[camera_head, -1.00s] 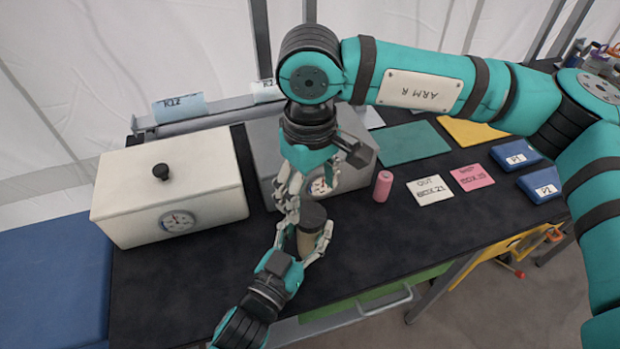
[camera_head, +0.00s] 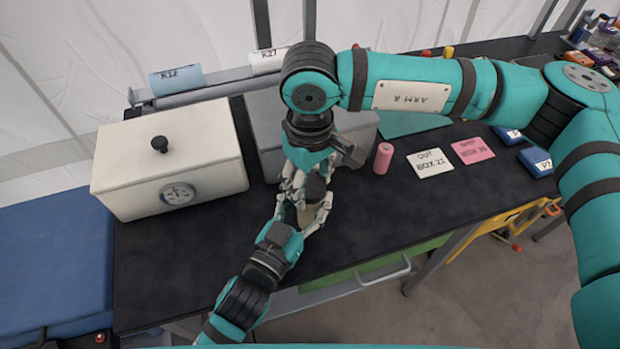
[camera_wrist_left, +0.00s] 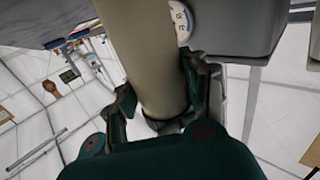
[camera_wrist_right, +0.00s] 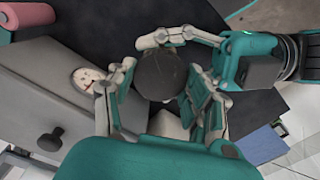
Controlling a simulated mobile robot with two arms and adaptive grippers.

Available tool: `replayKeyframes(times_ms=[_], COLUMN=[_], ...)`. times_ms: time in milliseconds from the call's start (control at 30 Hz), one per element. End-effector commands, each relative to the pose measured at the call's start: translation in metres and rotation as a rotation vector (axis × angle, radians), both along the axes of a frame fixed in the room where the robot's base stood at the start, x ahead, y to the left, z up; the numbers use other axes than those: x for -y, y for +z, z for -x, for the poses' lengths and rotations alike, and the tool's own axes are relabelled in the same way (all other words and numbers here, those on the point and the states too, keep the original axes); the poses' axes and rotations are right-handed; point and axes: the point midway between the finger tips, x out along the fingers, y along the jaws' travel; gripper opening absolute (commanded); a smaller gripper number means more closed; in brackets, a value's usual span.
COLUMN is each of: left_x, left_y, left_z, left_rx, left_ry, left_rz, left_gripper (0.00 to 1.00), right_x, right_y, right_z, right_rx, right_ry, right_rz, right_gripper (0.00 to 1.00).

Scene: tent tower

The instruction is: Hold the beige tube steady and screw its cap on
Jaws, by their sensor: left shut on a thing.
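The beige tube (camera_head: 306,215) stands roughly upright, held by my left gripper (camera_head: 304,208) over the bench. The left wrist view shows the tube (camera_wrist_left: 145,50) between that gripper's two fingers (camera_wrist_left: 160,105). A dark round cap (camera_head: 315,188) is at the tube's top; whether it is threaded on cannot be seen. My right gripper (camera_head: 304,182) comes down from above at the cap. In the right wrist view its fingers are apart on either side of the cap (camera_wrist_right: 161,75), apparently open; contact is unclear.
A white box with a gauge (camera_head: 170,165) stands left, and a grey box (camera_head: 262,130) stands close behind the grippers. A pink cylinder (camera_head: 383,158) and the cards OUT BOX 21 (camera_head: 430,163) and pink BOX 39 (camera_head: 473,151) lie right. The front bench top is clear.

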Motion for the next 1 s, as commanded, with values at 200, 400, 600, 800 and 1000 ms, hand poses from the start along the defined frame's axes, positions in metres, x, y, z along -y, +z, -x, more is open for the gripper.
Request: replayKeyframes(times_ms=[200, 400, 600, 800, 1000], left_x=[0.0, 0.0, 0.0, 0.0, 0.0001], left_y=[0.0003, 0.0003, 0.0003, 0.0003, 0.0002], left_z=[0.0, 0.0, 0.0, 0.0, 0.0], left_rx=[0.001, 0.001, 0.001, 0.001, 0.0], left_ry=[0.0, 0.0, 0.0, 0.0, 0.0], left_rz=[0.0, 0.0, 0.0, 0.0, 0.0], left_gripper=[0.0, 0.0, 0.0, 0.0, 0.0], right_x=[-0.0001, -0.0001, -0.0001, -0.0002, -0.0003], right_y=[0.0003, 0.0002, 0.0004, 0.0004, 0.0003], right_z=[-0.0001, 0.0001, 0.0, -0.0001, 0.0], right_rx=[0.0, 0.0, 0.0, 0.001, 0.001], right_ry=[0.0, -0.105, -0.28, -0.286, -0.284], right_rz=[0.0, 0.0, 0.0, -0.001, -0.001], right_gripper=[0.15, 0.12, 0.12, 0.12, 0.69])
